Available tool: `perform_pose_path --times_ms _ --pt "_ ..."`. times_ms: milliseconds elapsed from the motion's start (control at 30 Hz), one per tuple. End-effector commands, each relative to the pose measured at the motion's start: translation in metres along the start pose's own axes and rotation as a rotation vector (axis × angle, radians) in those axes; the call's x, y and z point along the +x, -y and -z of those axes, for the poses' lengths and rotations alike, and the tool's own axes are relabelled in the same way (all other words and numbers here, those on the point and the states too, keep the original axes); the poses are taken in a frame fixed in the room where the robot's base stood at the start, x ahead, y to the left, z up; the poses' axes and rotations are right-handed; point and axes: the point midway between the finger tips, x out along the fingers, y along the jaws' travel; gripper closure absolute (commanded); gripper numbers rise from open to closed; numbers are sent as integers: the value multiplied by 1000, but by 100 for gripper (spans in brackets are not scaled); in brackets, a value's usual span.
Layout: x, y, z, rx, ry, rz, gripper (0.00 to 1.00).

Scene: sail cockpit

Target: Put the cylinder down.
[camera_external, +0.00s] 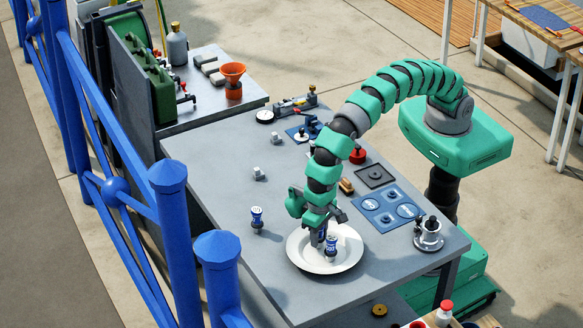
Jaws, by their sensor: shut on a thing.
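My gripper (322,238) points down over a round white plate (297,250) near the front edge of the grey table. It is shut on a small blue and white cylinder (331,249), which is upright over the plate. I cannot tell whether the cylinder's bottom touches the plate. The fingers and wrist hide part of the cylinder and of the plate.
A blue panel with round pads (388,208) and a metal fitting (429,235) lie right of the plate. Small grey fittings (259,173) and a red knob (357,155) are farther back. Blue railing (170,230) runs along the left. The table's left-front area is mostly clear.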

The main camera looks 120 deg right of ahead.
Motion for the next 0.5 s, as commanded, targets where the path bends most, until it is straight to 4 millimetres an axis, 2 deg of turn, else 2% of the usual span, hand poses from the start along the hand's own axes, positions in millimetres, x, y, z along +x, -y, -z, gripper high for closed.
perform_pose_path --times_ms 67,367,400,467,500 --pt "5 0 0 0 0 1 92" --pt "7 1 0 0 0 3 92" --pt "7 1 0 0 0 3 59" --pt "6 1 0 0 0 3 45" --pt "6 1 0 0 0 3 45"
